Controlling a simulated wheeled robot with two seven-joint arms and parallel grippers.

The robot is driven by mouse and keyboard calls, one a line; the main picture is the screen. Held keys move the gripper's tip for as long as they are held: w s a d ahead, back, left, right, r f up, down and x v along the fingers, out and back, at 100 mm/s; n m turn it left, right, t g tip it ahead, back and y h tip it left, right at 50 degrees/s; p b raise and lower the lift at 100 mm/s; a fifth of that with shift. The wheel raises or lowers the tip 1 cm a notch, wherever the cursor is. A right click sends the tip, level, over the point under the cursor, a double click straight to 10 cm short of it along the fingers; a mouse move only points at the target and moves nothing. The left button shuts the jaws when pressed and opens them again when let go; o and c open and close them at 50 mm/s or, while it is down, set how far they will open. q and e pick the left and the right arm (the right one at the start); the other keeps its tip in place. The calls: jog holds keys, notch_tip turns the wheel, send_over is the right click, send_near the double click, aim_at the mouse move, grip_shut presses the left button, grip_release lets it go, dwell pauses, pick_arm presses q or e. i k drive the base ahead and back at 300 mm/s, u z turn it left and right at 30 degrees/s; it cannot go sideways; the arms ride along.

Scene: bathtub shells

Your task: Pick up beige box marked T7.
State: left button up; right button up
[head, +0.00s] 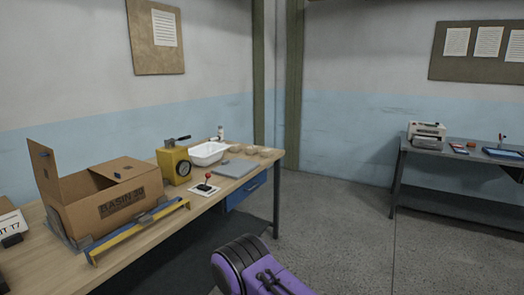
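The box marked T7 (10,222) is at the far left edge of the head view, on the wooden workbench. Its pale, off-white to beige face shows lettering that ends in "T7". The left part of the box is cut off by the picture edge. A small dark object (11,240) is in front of its lower part. Neither of my grippers is in view.
A cardboard box (112,212) marked "BASIN 20", flap raised, stands right of the T7 box, behind a yellow-and-blue bar (140,229). A yellow gauge (174,166) and white basin (208,153) stand farther along. A second table (462,152) is at right; floor between is clear.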

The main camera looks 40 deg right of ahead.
aim_at(237, 147)
jog(key=z, duration=0.7)
jog(key=i, duration=0.65)
jog(key=z, duration=1.35)
jog(key=i, duration=2.15)
jog(key=u, duration=0.65)
jog(key=i, duration=0.75)
jog(key=u, duration=0.4)
